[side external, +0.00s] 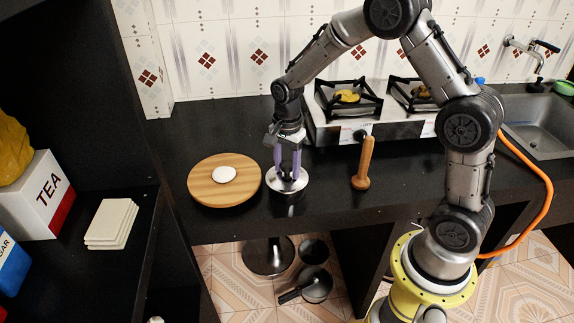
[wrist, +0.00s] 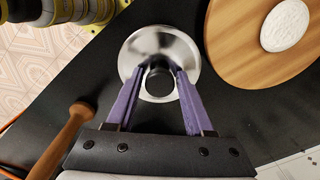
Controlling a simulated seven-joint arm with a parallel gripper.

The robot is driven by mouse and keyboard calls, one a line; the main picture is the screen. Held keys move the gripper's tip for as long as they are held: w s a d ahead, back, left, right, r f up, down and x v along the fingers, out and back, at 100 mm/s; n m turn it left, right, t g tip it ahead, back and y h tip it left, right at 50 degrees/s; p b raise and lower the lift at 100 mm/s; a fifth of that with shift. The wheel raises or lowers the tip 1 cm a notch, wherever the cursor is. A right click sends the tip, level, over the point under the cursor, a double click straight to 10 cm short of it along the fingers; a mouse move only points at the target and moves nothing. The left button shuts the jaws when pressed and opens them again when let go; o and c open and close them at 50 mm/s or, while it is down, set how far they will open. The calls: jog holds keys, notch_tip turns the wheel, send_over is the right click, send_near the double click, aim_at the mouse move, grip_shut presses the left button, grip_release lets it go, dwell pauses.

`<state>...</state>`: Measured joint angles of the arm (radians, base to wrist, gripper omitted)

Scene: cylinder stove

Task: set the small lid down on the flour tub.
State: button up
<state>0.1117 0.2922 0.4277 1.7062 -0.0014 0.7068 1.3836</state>
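The small lid (wrist: 160,48) is a round, shiny silver disc with a black knob (wrist: 159,84). In the side view the lid (side external: 297,186) is on the counter near its front edge, with a metal body seeming to show beneath it. My gripper (wrist: 161,70) points down over the lid, its two purple fingers on either side of the knob. In the side view my gripper (side external: 288,176) hides the knob. I cannot tell whether the fingers press on the knob or stand just clear of it. I see no tub labelled flour.
A round wooden board (side external: 206,191) with a white disc (side external: 223,174) lies left of the lid. A stove (side external: 345,133) is behind. A TEA box (side external: 45,197) and white tiles (side external: 112,222) are on the left shelf.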

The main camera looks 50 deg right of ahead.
jog(key=shift+o, duration=1.4)
notch_tip(320, 180, up, 14)
jog(key=shift+f, duration=0.1)
